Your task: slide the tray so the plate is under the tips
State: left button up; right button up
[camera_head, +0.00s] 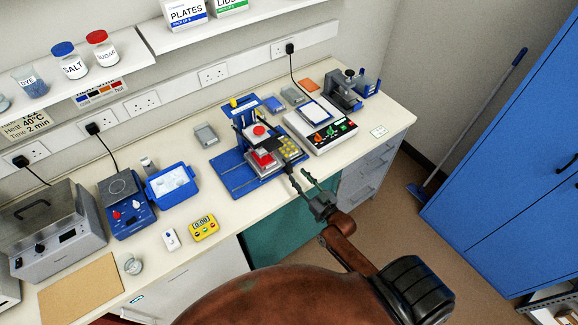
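The pipetting stand is a blue frame (242,116) with a red knob on top, standing on a blue base (233,182) near the bench's middle. A light tray (262,170) with a red block sits low on the base, and a plate with yellow wells (290,150) lies at its right. The tips under the frame are hidden or too small to make out. My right gripper (298,174) has its two dark fingers apart, seems empty, and is just in front of the base's right front edge. I cannot tell whether it touches anything. My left gripper is out of view.
A white device with coloured knobs (323,134) stands right of the stand.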

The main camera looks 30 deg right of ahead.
aim_at(291, 168)
jog(key=w, duration=0.5)
jog(key=w+p, duration=0.1)
jog(key=w, duration=0.1)
jog(key=shift+w+a, duration=0.25)
jog(key=shift+a, duration=0.1)
jog(key=shift+c, duration=0.3)
grip_shut()
